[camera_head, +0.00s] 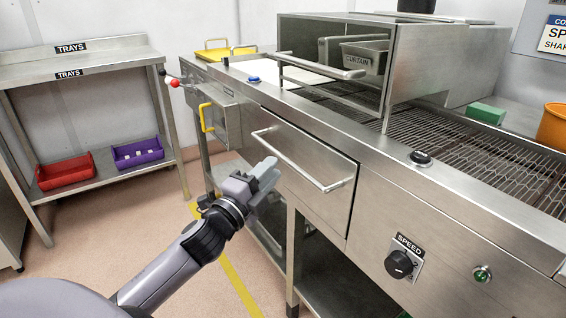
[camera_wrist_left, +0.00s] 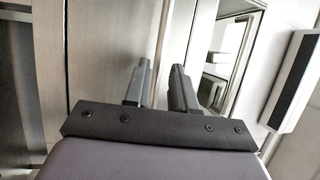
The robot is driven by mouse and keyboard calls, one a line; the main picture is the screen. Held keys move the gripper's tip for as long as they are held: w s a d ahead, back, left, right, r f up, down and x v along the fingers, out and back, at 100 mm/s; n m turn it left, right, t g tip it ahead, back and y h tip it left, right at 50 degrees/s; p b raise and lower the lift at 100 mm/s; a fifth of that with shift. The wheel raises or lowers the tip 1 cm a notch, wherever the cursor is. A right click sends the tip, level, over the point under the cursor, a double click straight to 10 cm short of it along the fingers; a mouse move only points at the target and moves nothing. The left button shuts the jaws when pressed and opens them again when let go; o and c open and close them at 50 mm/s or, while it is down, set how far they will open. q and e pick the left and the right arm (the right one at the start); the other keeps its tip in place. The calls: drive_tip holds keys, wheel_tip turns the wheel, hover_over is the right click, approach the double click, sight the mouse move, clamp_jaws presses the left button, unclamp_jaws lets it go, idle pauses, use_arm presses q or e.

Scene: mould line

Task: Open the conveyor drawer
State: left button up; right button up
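The conveyor drawer (camera_head: 310,190) is a steel front set flush in the conveyor's side, in the middle of the head view. It looks closed. Its long bar handle (camera_head: 303,163) runs along the upper part of the front. My left gripper (camera_head: 272,172) is in front of the drawer's left part, just below and left of the handle, and does not hold it. My right gripper is not in view.
A mesh belt (camera_head: 470,150) runs along the conveyor top. A yellow-handled box (camera_head: 215,115) is left of the drawer. The speed knob (camera_head: 399,264) and a green button (camera_head: 482,273) are at lower right. A trays shelf (camera_head: 90,182) stands at left, with open floor before it.

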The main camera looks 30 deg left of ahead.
sight(283, 155)
use_arm(q)
drive_tip(key=shift+w+r, duration=0.15)
drive_tip(key=shift+w, duration=0.8)
drive_tip(key=shift+w+r, duration=0.2)
drive_tip(key=shift+w, duration=0.7)
drive_tip(key=shift+w+r, duration=0.15)
drive_tip(key=shift+w, duration=0.8)
clamp_jaws()
